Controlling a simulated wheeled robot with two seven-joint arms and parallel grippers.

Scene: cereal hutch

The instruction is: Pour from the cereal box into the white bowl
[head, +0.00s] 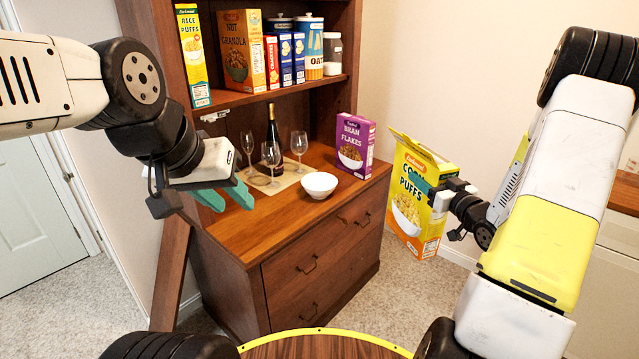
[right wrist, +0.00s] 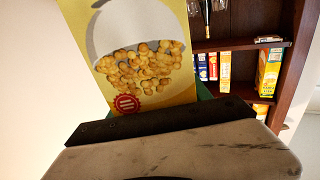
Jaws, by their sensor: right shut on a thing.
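The yellow Corn Puffs cereal box (head: 408,205) is held by my right gripper (head: 436,190) in the air, right of the hutch. It is near upright and its top flap looks open. Its printed front fills the upper part of the right wrist view (right wrist: 140,60). The white bowl (head: 319,185) stands on the hutch counter, left of and apart from the box. My left gripper (head: 222,196) has teal fingers and hangs in front of the counter's left side. Its fingers look parted, with nothing between them.
A purple Bran Flakes box (head: 355,146) stands behind the bowl to its right. Wine glasses (head: 270,155) and a dark bottle (head: 273,130) stand on a mat at the counter's back left. Boxes and jars fill the shelf (head: 290,90) above. The counter front is clear.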

